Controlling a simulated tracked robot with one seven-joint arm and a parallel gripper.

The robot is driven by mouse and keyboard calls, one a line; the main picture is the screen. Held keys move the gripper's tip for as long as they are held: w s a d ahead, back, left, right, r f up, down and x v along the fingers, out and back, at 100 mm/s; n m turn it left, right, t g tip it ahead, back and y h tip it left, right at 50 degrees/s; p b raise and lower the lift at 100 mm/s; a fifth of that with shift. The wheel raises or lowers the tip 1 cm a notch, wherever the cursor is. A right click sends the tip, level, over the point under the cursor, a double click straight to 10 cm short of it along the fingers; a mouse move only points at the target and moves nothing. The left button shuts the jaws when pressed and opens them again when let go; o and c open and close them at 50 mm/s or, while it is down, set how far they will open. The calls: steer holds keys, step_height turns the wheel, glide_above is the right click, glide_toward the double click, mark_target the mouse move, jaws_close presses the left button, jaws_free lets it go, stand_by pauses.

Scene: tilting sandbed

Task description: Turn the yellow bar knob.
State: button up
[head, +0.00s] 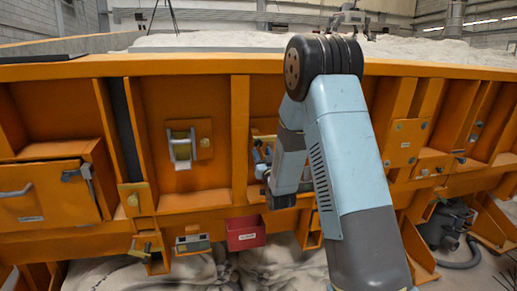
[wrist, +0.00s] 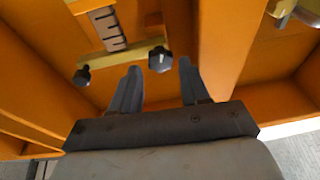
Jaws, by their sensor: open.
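A yellow bar (wrist: 122,54) is fixed to the orange panel, with a black lobed knob (wrist: 160,63) at its right end and another black knob (wrist: 83,76) at its left end, in the wrist view. My gripper (wrist: 159,67) is open, its two dark fingers pointing at the panel. The right-hand knob shows between the fingertips; I cannot tell how much depth separates them. Neither finger visibly touches it. In the head view my gripper (head: 260,158) is at the panel, mostly hidden by my arm, and only a bit of the yellow bar (head: 264,133) shows.
An orange upright rib (wrist: 225,45) stands close to the right of my fingers. A marked scale plate (wrist: 108,28) sits above the bar. In the head view a red box (head: 245,233) is below, and a silver handle (head: 182,147) is in the bay to the left.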

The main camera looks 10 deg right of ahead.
mark_target(259, 145)
steer(key=shift+x, duration=2.05)
